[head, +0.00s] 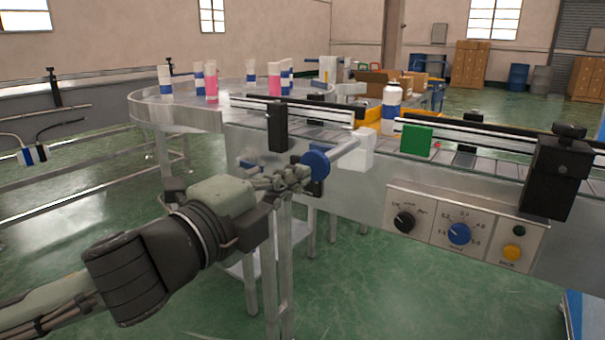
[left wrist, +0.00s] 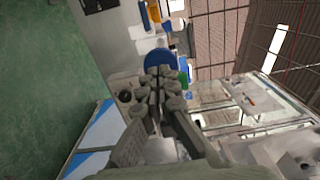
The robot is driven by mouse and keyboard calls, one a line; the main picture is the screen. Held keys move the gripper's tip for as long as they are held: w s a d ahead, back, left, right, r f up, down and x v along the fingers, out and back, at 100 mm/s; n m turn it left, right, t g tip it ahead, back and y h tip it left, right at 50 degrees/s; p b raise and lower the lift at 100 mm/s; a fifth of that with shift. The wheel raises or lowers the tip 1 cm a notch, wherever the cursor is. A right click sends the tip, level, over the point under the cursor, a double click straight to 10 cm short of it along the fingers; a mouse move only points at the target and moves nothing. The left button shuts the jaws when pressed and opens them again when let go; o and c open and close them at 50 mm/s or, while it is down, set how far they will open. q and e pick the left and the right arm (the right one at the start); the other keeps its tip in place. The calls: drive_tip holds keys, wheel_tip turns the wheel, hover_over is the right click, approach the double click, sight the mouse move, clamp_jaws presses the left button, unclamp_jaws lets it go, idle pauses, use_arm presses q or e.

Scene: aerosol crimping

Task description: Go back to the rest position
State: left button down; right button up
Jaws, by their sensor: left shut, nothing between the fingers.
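My left gripper (head: 287,179) is shut and empty in front of the conveyor's near side. Its fingertips are close to a round blue knob (head: 316,163) on a metal rod; I cannot tell whether they touch. In the left wrist view the shut fingers (left wrist: 160,88) are in the middle, with the blue knob (left wrist: 160,62) just beyond them. My right gripper does not show in either view.
The conveyor (head: 345,190) runs across the front, with a control panel (head: 455,228) on its side. A white and blue can (head: 391,108) stands on it. Several cans stand on the round table (head: 180,112) behind. Green floor (head: 400,290) is open at the front.

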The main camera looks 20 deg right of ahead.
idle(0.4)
use_arm(q)
drive_tip(key=w+a+f+n+y, duration=0.2)
drive_tip(key=a+f+n+y, duration=0.1)
drive_tip(key=a+f+n, duration=0.5)
drive_tip(key=w+a+f+n+y, duration=0.2)
drive_tip(key=a+f+n+y, duration=0.25)
drive_tip(key=f, duration=0.65)
drive_tip(key=w+a+f+n+y, duration=0.2)
drive_tip(key=a+f+n+y, duration=0.1)
drive_tip(key=a+f+n, duration=0.5)
drive_tip(key=s+a+f+n+g+y, duration=0.2)
drive_tip(key=s+a+f+n+g, duration=0.1)
drive_tip(key=s+a+f, duration=0.7)
drive_tip(key=s+a+f+n+g+y, duration=0.3)
drive_tip(key=s+a+f+g, duration=0.2)
drive_tip(key=s+a+f, duration=0.4)
drive_tip(key=s+f, duration=0.5)
drive_tip(key=f, duration=0.3)
drive_tip(key=shift+s+a+f, duration=0.15)
drive_tip(key=shift+s+a, duration=0.25)
